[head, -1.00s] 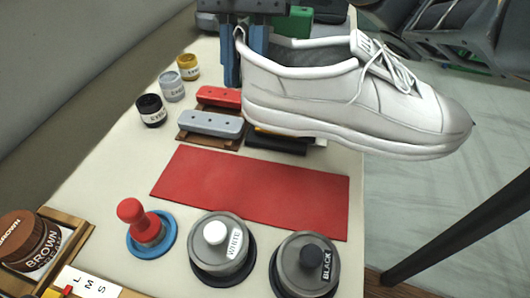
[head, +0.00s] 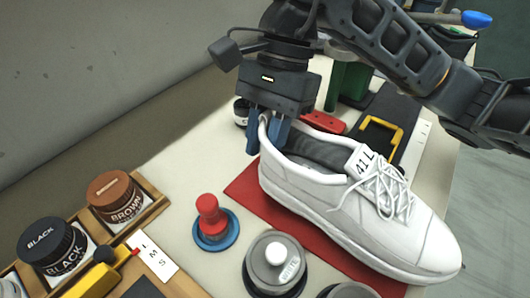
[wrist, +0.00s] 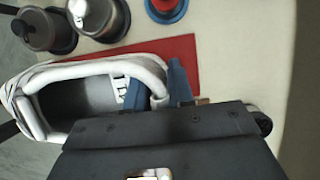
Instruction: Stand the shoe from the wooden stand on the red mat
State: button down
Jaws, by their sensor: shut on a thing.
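A white lace-up shoe (head: 350,200) with a "41 L" label on its tongue hangs toe to the right over the red mat (head: 240,188). My gripper (head: 267,135) is shut on the shoe's heel rim, with its blue fingers on either side of it. In the wrist view the fingers (wrist: 165,88) pinch the heel collar of the shoe (wrist: 35,100). The shoe covers most of the mat; whether its sole touches the mat cannot be told. The mat's edge also shows in the wrist view (wrist: 185,50). The wooden stand is not identifiable in view.
A red-handled stamp on a blue base (head: 210,218) and a grey pot with a white knob (head: 275,262) stand close in front of the mat. Brown (head: 115,197) and black (head: 50,243) jars sit in a wooden tray at the left. A red block (head: 322,122) lies behind the shoe.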

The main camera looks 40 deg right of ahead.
notch_tip(320, 180, down, 4)
jog(key=shift+r, duration=0.1)
jog(key=shift+f, duration=0.35)
jog(key=c, duration=1)
grip_release()
jog(key=shift+r, duration=0.1)
jog(key=shift+r, duration=0.1)
jog(key=shift+r+p, duration=0.2)
jog(key=shift+p, duration=0.1)
jog(key=b+v, duration=0.1)
jog(key=v, duration=1)
jog(key=shift+d+r, duration=0.15)
jog(key=shift+r, duration=0.2)
